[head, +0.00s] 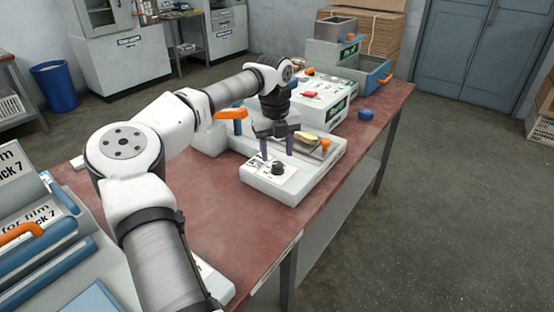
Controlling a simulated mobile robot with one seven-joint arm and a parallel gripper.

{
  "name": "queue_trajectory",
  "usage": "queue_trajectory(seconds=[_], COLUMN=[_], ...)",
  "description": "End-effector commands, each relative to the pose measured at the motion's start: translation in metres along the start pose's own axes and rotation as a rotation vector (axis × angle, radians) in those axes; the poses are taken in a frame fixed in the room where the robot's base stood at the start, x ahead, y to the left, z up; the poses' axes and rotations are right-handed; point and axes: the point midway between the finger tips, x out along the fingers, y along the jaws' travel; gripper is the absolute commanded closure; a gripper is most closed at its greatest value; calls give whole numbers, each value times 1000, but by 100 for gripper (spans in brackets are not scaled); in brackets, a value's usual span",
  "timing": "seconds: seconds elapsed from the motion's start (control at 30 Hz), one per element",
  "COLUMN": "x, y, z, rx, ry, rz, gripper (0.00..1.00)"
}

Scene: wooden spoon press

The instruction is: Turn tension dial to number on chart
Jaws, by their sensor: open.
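The tension dial, a small black knob (278,168), stands on the sloped front of a white press (305,186) on the red bench. Pale labels with dark print lie around the knob, too small to read. My gripper (276,150) is open, with its two purple fingers pointing down just above and behind the knob. The fingers appear apart from the knob, though the exact gap cannot be told. A wooden spoon-like piece (308,138) lies on the press behind the gripper. No chart can be made out clearly, and the dial's setting cannot be read.
An orange lever (230,114) rises on the press's left, and an orange knob (325,146) stands at its right. A white machine with a green display (335,109) is behind. A blue object (366,114) lies on the bench (385,105). Blue-grey racks (45,250) fill the left foreground.

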Motion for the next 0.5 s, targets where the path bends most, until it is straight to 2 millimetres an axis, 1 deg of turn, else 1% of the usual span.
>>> queue_trajectory(seconds=[0.03,0.1,0.3,0.4,0.5], x=[-13,-30,-72,-88,-97], y=[-1,-1,0,-1,-1], z=[1,1,1,0,0], rx=[-1,0,-1,-1,1], ry=[-5,-5,-4,-3,-1], rz=[-1,-1,-1,-2,-1], gripper=[50,50,50,50,50])
